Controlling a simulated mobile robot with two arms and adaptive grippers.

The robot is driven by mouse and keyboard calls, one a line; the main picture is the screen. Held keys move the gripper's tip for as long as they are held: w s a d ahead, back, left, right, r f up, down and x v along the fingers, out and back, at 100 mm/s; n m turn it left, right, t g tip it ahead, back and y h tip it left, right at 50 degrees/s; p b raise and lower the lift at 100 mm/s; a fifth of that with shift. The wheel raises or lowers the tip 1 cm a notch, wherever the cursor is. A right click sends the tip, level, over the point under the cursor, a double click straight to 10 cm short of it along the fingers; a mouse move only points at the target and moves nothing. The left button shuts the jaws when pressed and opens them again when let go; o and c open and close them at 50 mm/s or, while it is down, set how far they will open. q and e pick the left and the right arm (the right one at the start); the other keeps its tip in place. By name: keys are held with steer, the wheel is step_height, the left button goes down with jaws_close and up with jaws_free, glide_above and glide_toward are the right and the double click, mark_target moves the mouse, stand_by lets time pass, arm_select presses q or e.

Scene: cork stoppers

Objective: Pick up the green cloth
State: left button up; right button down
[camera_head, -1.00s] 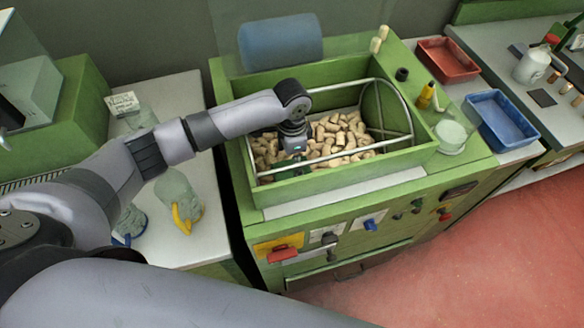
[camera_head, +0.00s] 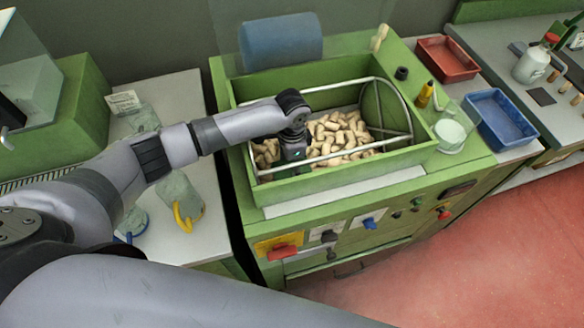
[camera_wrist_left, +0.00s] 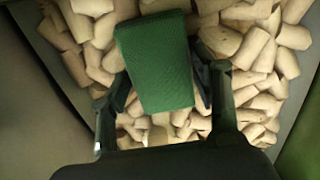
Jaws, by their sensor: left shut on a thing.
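The green cloth (camera_wrist_left: 156,65) shows in the left wrist view as a folded, textured block above the loose corks (camera_wrist_left: 255,50). My left gripper (camera_wrist_left: 160,92) has its two dark fingers on either side of the cloth and is shut on it. In the head view my left gripper (camera_head: 293,155) reaches down into the green bin (camera_head: 330,187), at the left part of the cork pile (camera_head: 340,135). My right gripper is not in view.
A metal frame (camera_head: 340,160) spans the bin around my wrist. A blue roller (camera_head: 281,42) stands behind the bin. Red (camera_head: 447,58) and blue trays (camera_head: 500,118) lie further right.

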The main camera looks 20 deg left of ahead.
arm_select(q)
steer(key=shift+c, duration=1.3)
